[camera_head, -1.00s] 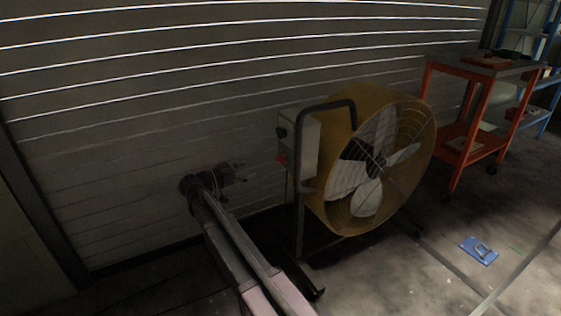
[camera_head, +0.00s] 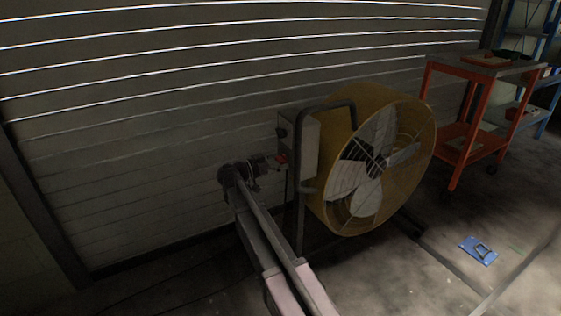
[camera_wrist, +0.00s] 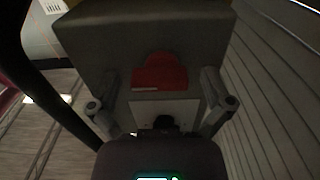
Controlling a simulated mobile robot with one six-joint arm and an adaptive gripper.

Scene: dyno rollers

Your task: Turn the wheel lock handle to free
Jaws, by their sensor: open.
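A red handle (camera_wrist: 160,72) is on the face of a grey box (camera_wrist: 95,45) in the wrist view, above a pale plate with a dark round part. I take it for the wheel lock handle; no marking is readable. My gripper (camera_wrist: 160,95) is open, one finger left and one right of the red handle, with nothing between them held. I cannot tell whether the fingers touch the box.
A large yellow drum fan (camera_head: 415,125) stands right of the box, with a dark tube frame (camera_head: 299,225). A slatted shutter (camera_head: 130,150) is close behind my arm. An orange cart (camera_head: 455,165) and a blue floor plate (camera_head: 478,250) are at right. Front floor is mostly clear.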

